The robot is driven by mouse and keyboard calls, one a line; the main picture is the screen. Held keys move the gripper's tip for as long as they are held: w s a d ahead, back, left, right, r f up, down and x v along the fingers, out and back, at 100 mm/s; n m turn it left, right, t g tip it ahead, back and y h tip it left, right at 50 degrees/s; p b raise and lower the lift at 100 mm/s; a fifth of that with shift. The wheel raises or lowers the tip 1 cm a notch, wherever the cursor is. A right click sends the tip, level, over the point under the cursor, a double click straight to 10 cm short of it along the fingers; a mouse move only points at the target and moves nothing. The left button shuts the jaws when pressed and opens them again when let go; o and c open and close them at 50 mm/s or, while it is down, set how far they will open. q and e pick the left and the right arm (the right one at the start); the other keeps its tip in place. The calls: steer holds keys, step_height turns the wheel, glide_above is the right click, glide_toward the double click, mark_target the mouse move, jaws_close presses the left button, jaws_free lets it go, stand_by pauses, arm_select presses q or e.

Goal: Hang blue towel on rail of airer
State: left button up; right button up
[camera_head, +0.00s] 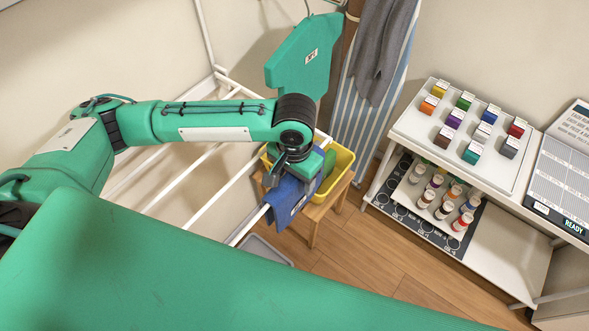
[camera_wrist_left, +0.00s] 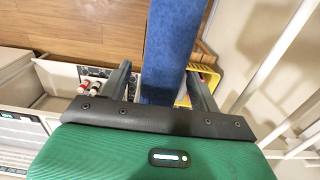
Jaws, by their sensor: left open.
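The blue towel (camera_head: 291,197) hangs folded over the front rail of the white airer (camera_head: 205,210) in the head view, near the rail's right part. My left gripper (camera_head: 274,176) is open, right at the towel's upper part. In the left wrist view the blue towel (camera_wrist_left: 169,50) runs as a strip between the two spread fingers, with a gap visible on the left finger's side. Whether the right finger touches it I cannot tell. The gripper and wrist hide part of the towel's top. My right gripper is not in view.
A yellow basin (camera_head: 340,163) with something green in it stands on a wooden stool (camera_head: 325,207) just behind the towel. A grey cloth (camera_head: 378,50) and striped cloth hang behind. A white shelf unit (camera_head: 475,165) with coloured blocks and bottles stands at right.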

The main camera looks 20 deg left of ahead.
arm_select(q)
step_height(320, 180, up, 14)
steer(key=b, duration=0.3)
steer(key=shift+f, duration=0.15)
steer(key=shift+s+f, duration=0.1)
